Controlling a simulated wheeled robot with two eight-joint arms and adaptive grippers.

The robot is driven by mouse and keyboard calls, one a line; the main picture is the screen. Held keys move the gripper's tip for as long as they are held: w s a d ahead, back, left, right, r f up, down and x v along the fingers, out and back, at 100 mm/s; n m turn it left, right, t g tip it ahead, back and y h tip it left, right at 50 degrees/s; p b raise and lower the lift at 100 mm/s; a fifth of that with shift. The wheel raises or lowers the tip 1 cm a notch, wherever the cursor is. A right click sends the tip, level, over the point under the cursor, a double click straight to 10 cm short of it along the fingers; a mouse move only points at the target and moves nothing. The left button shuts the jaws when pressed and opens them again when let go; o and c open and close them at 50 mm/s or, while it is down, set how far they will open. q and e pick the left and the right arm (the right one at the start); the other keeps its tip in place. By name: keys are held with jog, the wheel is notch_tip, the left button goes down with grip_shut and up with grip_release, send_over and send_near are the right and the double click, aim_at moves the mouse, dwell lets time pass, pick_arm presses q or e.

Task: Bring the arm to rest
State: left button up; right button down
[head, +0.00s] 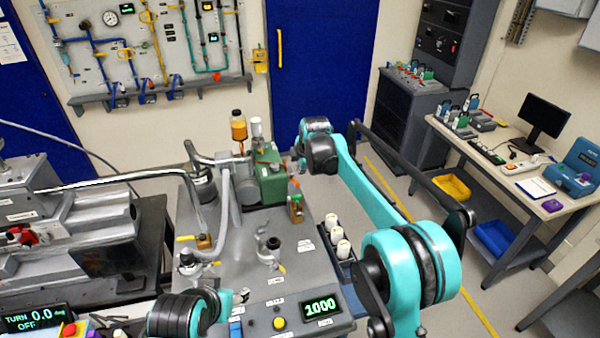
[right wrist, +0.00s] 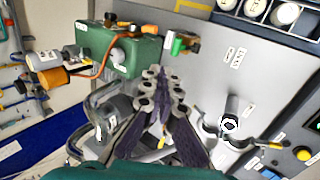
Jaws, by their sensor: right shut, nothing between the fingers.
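My right arm (head: 372,195), teal and black, reaches from the lower right over the grey bench unit. Its wrist (head: 320,150) is beside the green box (head: 271,188), and the gripper is mostly hidden there. In the right wrist view my right gripper (right wrist: 163,88) is shut, its dark fingers together with nothing between them. The green box also shows at the upper left of that view (right wrist: 135,52), apart from the fingers. A teal and black part of my left arm (head: 190,314) shows at the bottom edge. My left gripper is not visible.
A desk (head: 490,165) with a monitor stands farther right. Open floor lies between.

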jog(key=shift+a, duration=0.2)
jog(key=shift+d, duration=0.15)
jog(key=s+d+r+m+b, duration=0.1)
jog(key=s+d+m+b, duration=0.2)
jog(key=s+d+m, duration=0.45)
jog(key=s+d+m+b, duration=0.3)
jog(key=s+d, duration=0.2)
jog(key=s, duration=0.6)
jog(key=s+d+f+m+b, duration=0.1)
jog(key=s+d+f+m, duration=0.1)
jog(key=s+f, duration=0.3)
jog(key=s+d+f+m+t+h+b, duration=0.1)
jog(key=s+f+m, duration=0.4)
jog(key=s, duration=0.5)
jog(key=s+d+f+m+b, duration=0.3)
jog(key=s+d+f+m, duration=0.1)
jog(key=s, duration=0.4)
jog(key=shift+s+d+f+h, duration=0.25)
jog(key=shift+d+f+h, duration=0.2)
jog(key=shift+d, duration=0.15)
